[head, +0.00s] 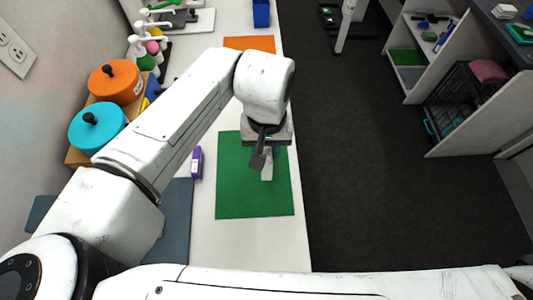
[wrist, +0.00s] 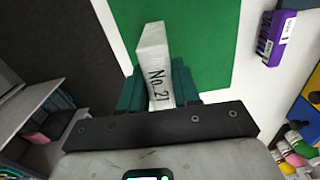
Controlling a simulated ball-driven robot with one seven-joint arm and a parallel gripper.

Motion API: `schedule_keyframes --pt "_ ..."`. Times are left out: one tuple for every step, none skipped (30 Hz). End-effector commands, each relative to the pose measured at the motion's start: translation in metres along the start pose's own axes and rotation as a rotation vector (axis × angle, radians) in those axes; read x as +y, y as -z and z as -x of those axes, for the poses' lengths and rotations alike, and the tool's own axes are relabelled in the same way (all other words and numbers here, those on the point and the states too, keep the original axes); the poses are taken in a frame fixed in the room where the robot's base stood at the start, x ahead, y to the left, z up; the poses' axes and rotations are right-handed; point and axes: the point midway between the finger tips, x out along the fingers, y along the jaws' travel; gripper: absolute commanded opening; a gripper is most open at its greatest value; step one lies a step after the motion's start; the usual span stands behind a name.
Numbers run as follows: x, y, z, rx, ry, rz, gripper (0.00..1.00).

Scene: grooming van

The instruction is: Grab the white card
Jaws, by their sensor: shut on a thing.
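The white card (wrist: 153,48) is a narrow white block marked "No. 21" in the wrist view. My gripper (wrist: 158,82) is shut on it, with one dark green finger on each side. In the head view, my gripper (head: 262,155) points down over the green mat (head: 240,195), and part of the white card (head: 267,172) shows below the fingers. I cannot tell whether the card touches the mat.
A purple box (head: 196,163) lies left of the mat on the white counter (head: 210,240). An orange mat (head: 250,43) lies farther back. Orange (head: 115,82) and teal (head: 97,127) lidded jars stand by the wall. Dark floor (head: 370,180) is open on the right.

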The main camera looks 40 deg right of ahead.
Motion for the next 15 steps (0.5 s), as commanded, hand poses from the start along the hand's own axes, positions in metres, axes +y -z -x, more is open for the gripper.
schedule_keyframes --pt "0.004 -0.005 0.006 0.002 0.0 -0.001 0.01" --pt "0.006 -0.008 0.011 0.002 -0.001 -0.002 0.01" --pt "0.009 -0.013 0.017 0.002 -0.001 -0.002 0.01" --pt "0.012 -0.016 0.022 0.003 0.0 -0.002 0.01" --pt "0.015 -0.019 0.027 0.003 -0.001 -0.002 0.01" --pt "0.018 -0.023 0.034 0.003 0.0 -0.002 0.01" --pt "0.021 -0.026 0.038 0.003 0.0 -0.002 0.01" --pt "0.023 -0.03 0.043 0.002 0.0 -0.003 0.01" --pt "0.027 -0.034 0.05 0.003 -0.001 -0.002 0.01" --pt "0.029 -0.037 0.055 0.002 0.0 -0.001 0.01" --pt "0.031 -0.041 0.06 0.003 0.001 -0.002 0.01" --pt "0.037 -0.047 0.062 0.001 -0.001 -0.003 0.01" --pt "0.041 -0.052 0.065 0.001 -0.001 -0.003 0.01" --pt "0.044 -0.056 0.067 0.002 -0.001 -0.003 0.01" --pt "0.048 -0.062 0.07 0.002 0.0 -0.002 0.01"
